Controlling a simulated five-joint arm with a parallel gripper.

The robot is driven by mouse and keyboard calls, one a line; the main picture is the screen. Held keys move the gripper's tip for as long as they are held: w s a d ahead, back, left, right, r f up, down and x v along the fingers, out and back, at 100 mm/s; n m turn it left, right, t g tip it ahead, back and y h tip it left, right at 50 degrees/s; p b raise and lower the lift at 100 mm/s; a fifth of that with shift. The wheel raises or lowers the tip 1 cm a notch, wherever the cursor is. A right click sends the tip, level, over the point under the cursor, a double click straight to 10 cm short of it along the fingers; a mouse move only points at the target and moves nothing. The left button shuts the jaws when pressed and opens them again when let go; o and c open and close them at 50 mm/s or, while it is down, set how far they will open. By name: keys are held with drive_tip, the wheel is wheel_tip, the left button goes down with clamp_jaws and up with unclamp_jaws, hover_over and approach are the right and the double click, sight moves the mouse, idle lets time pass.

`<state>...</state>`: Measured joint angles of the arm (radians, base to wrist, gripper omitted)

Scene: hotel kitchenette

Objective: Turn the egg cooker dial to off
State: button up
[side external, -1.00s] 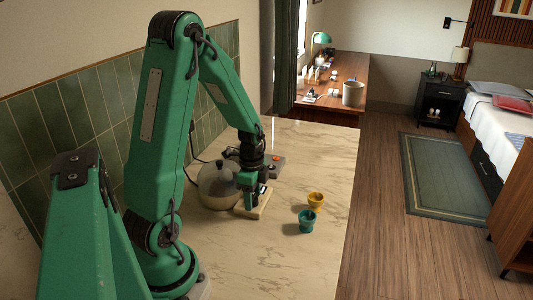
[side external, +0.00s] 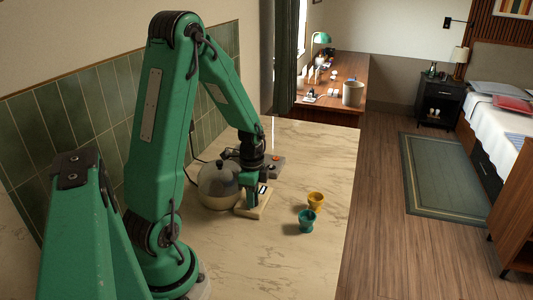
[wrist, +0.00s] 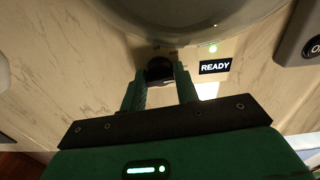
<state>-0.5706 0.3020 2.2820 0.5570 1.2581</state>
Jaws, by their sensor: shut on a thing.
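The egg cooker has a rounded domed body (side external: 217,187) and a cream front base (side external: 262,210) on the marble counter. In the wrist view its dark dial (wrist: 160,68) sits between my fingertips, below the rim of the dome. My gripper (wrist: 159,80) is shut on the dial, with a finger on each side. In the side view my gripper (side external: 257,195) points down at the front base and hides the dial. A black "READY" label (wrist: 215,66) and a lit green light (wrist: 212,48) are right of the dial. The dial's pointer and markings cannot be made out.
A grey box (side external: 275,161) with an orange button stands behind my gripper; a grey edge with a dark button (wrist: 313,46) shows at the wrist view's right. A yellow cup (side external: 316,200) and a teal cup (side external: 307,221) stand to the right. The front counter is clear.

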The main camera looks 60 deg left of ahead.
drive_tip(key=n, duration=0.3)
drive_tip(key=shift+n, duration=0.4)
drive_tip(key=n, duration=0.4)
drive_tip(key=shift+n, duration=0.3)
drive_tip(key=n, duration=0.4)
drive_tip(key=shift+n, duration=2.2)
drive_tip(key=o, duration=1)
drive_tip(key=shift+r, duration=0.1)
